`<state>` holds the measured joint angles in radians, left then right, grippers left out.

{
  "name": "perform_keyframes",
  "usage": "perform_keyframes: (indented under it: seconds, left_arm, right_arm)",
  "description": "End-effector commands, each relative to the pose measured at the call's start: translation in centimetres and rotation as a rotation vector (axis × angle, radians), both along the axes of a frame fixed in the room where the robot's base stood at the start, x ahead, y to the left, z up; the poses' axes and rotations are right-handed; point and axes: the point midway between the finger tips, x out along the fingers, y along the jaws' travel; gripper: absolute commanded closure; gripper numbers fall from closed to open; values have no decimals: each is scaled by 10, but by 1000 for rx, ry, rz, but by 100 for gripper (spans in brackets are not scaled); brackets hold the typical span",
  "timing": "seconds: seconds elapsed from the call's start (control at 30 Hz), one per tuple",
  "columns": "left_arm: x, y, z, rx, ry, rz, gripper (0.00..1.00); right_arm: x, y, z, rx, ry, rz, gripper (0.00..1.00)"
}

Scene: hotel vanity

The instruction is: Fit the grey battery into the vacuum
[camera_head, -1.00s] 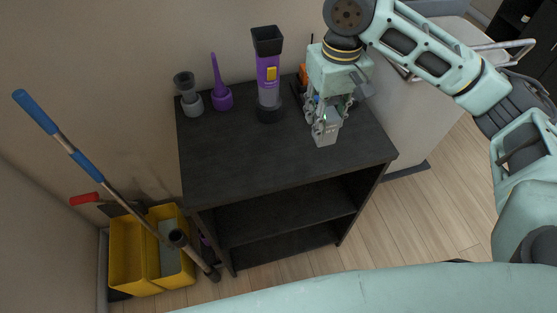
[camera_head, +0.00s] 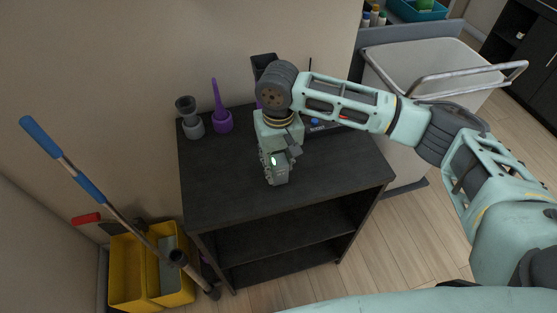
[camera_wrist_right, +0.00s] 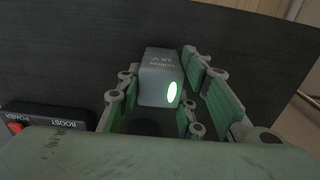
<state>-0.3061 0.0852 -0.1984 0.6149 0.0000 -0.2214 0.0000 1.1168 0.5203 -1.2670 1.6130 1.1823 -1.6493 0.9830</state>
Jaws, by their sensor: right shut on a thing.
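My right gripper (camera_head: 277,165) points down over the black shelf top, near its middle. It is shut on the grey battery (camera_wrist_right: 160,78), which carries pale print and a lit green oval in the right wrist view. The battery's lower end (camera_head: 279,178) shows below the fingers in the head view. The vacuum stands behind my right arm; only its dark top (camera_head: 263,62) shows clearly, and its body is hidden. My left gripper is not in view.
A grey nozzle (camera_head: 191,121) and a purple nozzle (camera_head: 221,120) stand at the back left of the shelf top (camera_head: 225,175). A black box marked BOOST and POWER (camera_wrist_right: 45,119) shows in the wrist view. A white bin (camera_head: 405,95) stands right; yellow buckets (camera_head: 130,270) are lower left.

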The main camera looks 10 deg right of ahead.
Motion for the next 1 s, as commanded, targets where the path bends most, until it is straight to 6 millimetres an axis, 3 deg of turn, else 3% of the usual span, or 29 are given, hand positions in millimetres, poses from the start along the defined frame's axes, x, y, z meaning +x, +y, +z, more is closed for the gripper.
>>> perform_keyframes:
  seconds: [0.27,0.3,0.5,0.87,1.0]
  left_arm:
    - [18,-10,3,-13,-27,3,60]
    - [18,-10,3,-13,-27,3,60]
    - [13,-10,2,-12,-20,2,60]
    - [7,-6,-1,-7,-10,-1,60]
    - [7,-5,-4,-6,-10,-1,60]
  right_arm:
    - [0,0,-1,0,0,0,100]
    - [0,0,-2,0,0,0,65]
    - [0,0,-2,0,0,0,48]
    - [0,0,0,0,-2,1,47]
    - [1,0,16,1,-5,2,47]
